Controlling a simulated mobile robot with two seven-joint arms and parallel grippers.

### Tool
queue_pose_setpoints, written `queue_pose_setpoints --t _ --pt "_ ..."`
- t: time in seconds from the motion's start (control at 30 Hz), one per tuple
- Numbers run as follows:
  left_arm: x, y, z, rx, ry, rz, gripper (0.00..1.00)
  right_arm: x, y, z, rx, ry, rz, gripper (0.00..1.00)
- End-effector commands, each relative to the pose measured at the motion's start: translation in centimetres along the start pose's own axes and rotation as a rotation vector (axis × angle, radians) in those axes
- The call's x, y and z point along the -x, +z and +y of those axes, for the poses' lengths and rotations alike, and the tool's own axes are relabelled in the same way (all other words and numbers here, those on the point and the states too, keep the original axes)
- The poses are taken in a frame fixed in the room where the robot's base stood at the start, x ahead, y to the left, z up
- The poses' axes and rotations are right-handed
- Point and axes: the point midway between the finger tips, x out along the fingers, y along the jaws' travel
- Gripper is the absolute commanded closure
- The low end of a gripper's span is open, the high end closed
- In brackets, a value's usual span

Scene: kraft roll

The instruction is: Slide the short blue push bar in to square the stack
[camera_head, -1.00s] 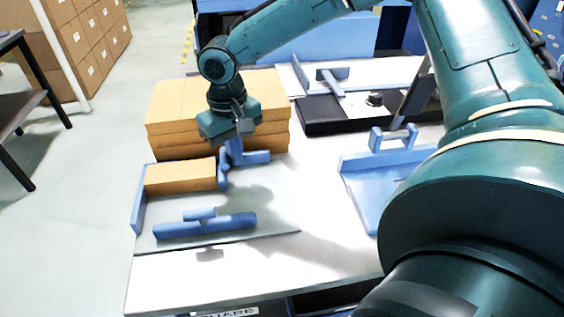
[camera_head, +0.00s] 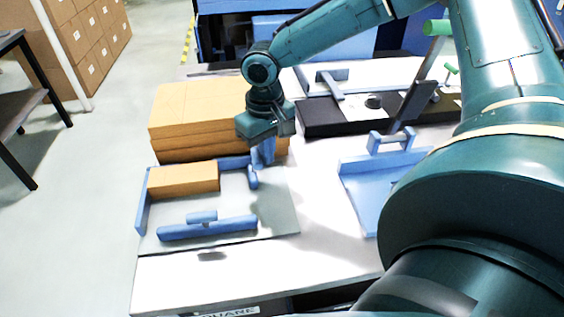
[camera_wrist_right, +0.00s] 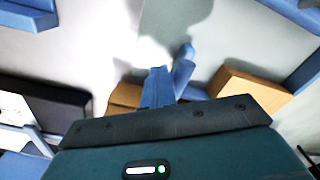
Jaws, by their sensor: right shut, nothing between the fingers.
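The short blue push bar (camera_head: 252,177) stands on the grey squaring board (camera_head: 275,212), right of the small brown kraft stack (camera_head: 184,179), with a gap of bare board between them. In the right wrist view the bar (camera_wrist_right: 184,70) is beside my fingers, apart from the stack (camera_wrist_right: 250,87). My right gripper (camera_head: 263,153) is shut and empty, just above and behind the bar. Its blue fingers (camera_wrist_right: 158,88) are close to the bar; I cannot tell whether they touch it. My left gripper is not in view.
A longer blue bar with a handle (camera_head: 207,228) lies in front of the stack. Blue fences (camera_head: 143,200) edge the board's left and back. A tall brown stack (camera_head: 190,113) stands behind. A blue tray (camera_head: 368,190) is at right. The white table front is clear.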

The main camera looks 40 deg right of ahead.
Motion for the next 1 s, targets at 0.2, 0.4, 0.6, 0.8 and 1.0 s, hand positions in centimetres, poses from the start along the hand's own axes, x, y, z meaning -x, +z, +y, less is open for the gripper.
queue_pose_setpoints --t 0.2,0.4,0.6,0.8,1.0 --pt "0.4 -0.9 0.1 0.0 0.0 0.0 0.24 0.2 1.0 1.8 -0.001 -0.002 0.001 1.0" --pt "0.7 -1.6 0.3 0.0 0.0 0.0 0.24 0.2 1.9 3.4 -0.003 -0.001 0.0 1.0" --pt "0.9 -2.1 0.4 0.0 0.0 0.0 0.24 0.1 2.7 4.6 0.0 -0.001 0.0 1.0" --pt "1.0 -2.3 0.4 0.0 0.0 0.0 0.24 0.2 2.8 4.8 0.001 0.0 0.0 1.0" --pt "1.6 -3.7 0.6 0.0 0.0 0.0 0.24 2.0 2.8 4.8 0.001 0.0 0.0 1.0"
